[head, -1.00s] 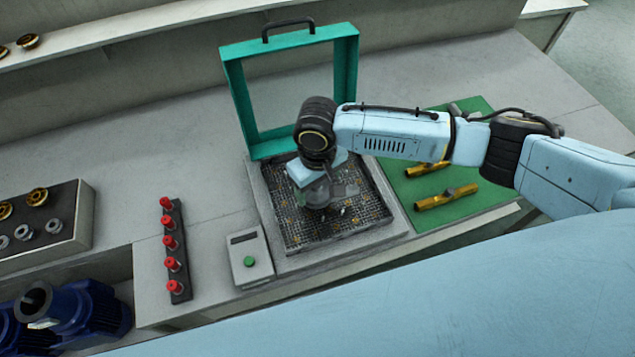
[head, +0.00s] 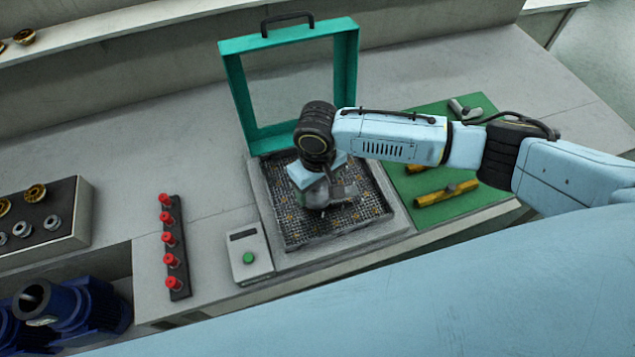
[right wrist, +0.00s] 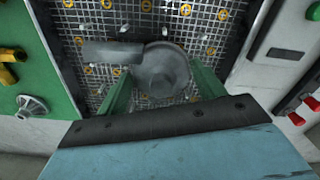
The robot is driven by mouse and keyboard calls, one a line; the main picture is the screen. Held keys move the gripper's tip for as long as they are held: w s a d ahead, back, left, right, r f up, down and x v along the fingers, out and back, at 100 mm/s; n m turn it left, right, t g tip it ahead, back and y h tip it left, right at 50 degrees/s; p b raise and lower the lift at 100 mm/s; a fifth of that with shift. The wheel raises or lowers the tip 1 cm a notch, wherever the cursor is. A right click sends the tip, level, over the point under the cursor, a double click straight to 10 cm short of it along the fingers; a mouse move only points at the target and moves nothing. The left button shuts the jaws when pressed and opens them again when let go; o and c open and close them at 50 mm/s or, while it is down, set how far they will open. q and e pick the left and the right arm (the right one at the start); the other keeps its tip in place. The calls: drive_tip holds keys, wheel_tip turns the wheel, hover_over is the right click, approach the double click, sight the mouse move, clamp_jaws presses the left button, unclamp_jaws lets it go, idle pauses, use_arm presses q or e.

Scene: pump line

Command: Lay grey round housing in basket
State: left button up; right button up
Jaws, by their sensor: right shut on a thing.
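The grey round housing (head: 318,193) has a round body with a stub pipe to one side. It is under my right gripper (head: 316,184), over the wire-mesh basket (head: 290,232). In the right wrist view the housing (right wrist: 162,72) lies between the two green fingers of my right gripper (right wrist: 158,88), which is shut on it. The basket's mesh floor (right wrist: 110,25) fills the background there. I cannot tell whether the housing touches the mesh. My left gripper is not in view.
A teal frame lid (head: 240,100) stands open behind the basket. A control box with a green button (head: 250,257) sits left of it. A rail of red knobs (head: 171,236) lies further left. A green mat (head: 430,175) with brass parts (head: 446,193) lies right.

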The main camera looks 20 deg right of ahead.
drive_tip(key=shift+f, duration=0.6)
drive_tip(key=shift+s+f+b, duration=0.35)
drive_tip(key=shift+f, duration=0.15)
drive_tip(key=o, duration=1.3)
drive_tip(key=shift+c, duration=0.2)
drive_tip(key=shift+d+f, duration=0.1)
wheel_tip(320, 180, up, 15)
drive_tip(key=p, duration=0.1)
drive_tip(key=shift+a+f+p, duration=0.2)
drive_tip(key=shift+a+p, duration=0.1)
drive_tip(key=shift+a, duration=0.15)
